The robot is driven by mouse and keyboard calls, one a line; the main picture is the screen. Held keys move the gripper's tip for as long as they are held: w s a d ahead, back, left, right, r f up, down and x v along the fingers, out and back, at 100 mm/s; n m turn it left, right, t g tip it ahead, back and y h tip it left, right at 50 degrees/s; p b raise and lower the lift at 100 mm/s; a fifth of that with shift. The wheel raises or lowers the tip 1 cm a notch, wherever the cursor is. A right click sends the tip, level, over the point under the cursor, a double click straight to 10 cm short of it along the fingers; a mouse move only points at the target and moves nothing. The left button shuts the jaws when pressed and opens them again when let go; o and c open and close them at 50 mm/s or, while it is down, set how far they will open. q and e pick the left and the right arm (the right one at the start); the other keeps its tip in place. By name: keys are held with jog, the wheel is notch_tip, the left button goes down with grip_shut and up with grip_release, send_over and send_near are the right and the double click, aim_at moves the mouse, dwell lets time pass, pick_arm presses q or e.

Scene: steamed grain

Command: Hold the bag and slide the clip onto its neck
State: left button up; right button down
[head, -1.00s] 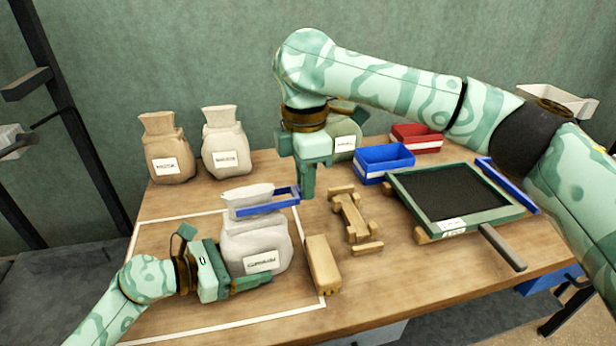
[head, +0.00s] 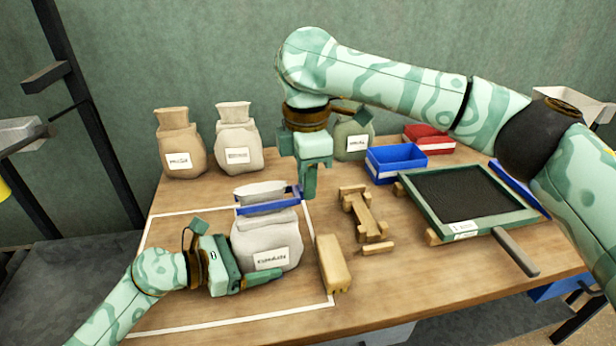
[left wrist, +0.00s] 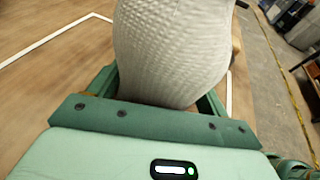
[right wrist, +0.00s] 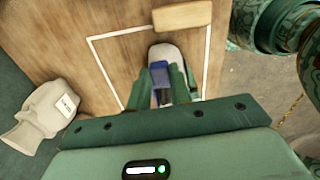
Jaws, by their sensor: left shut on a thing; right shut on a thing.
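The pale grey-white bag (head: 266,245) with a white label stands upright inside the white outline on the table. My left gripper (head: 255,281) is shut on its lower body; in the left wrist view the bag (left wrist: 172,50) fills the space between the fingers. My right gripper (head: 308,188) is shut on the right end of the blue clip (head: 268,207). One clip bar crosses the front of the bag's neck and the other passes behind it, mostly hidden. In the right wrist view the clip (right wrist: 159,72) lies between the fingers, over the bag's top.
A wooden block (head: 333,263) stands close right of the bag, with a wooden stand (head: 362,215) beyond. A brown bag (head: 180,145), a whitish bag (head: 238,140) and a green bag (head: 352,140) stand behind. Blue bin (head: 396,164), red bin (head: 430,138) and a green-framed tray (head: 470,229) are right.

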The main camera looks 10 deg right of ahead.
jog(key=shift+a, duration=0.6)
dwell(0.3)
jog(key=c, duration=1.2)
grip_release()
jog(key=shift+r, duration=0.1)
notch_tip(320, 180, up, 12)
jog(key=shift+f, duration=0.1)
pick_arm(q)
jog(key=o, duration=0.8)
jog(key=shift+c, duration=0.2)
